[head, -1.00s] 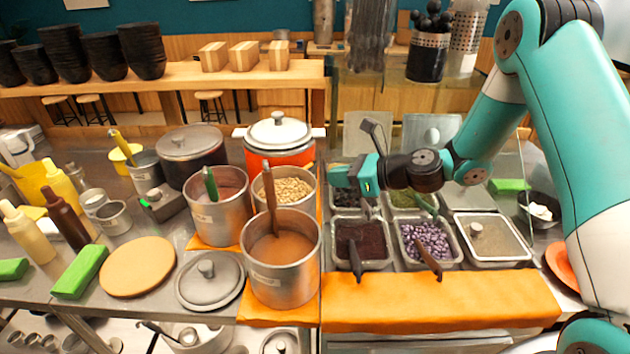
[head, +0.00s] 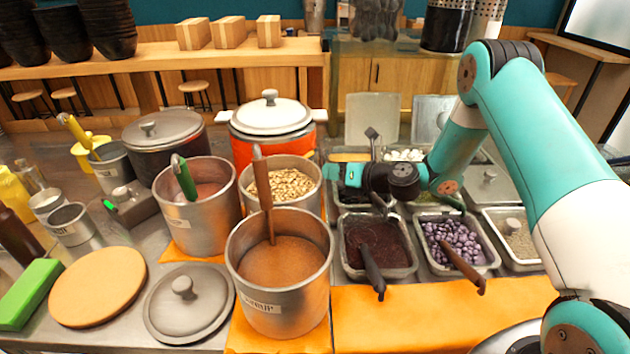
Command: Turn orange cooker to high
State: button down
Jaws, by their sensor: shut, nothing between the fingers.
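The orange cooker (head: 243,152) stands at the back of the counter, with a white lid (head: 270,117) on top. Its lower front is hidden behind the pot of beans, and no control on it can be made out. My gripper (head: 333,178) is shut and empty. It points left, just right of the bean pot and in front of and right of the cooker in the picture. I cannot tell whether it touches anything.
A pot of pale beans (head: 283,184), a syrup pot (head: 262,312) and a pot with a green-handled ladle (head: 212,225) crowd the space before the cooker. Topping trays (head: 413,262) lie below my arm. A dark lidded pot (head: 160,155) stands left.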

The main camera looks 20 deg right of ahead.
jog(key=shift+w+a+r+p, duration=0.15)
jog(key=shift+w+a+p, duration=0.6)
jog(key=shift+w, duration=0.45)
jog(key=shift+a, duration=0.25)
jog(key=shift+w+d, duration=0.25)
jog(key=shift+d, duration=0.15)
jog(key=shift+w+d+f, duration=0.4)
jog(key=shift+d+f, duration=0.25)
jog(key=shift+f, duration=0.1)
jog(key=shift+f, duration=0.1)
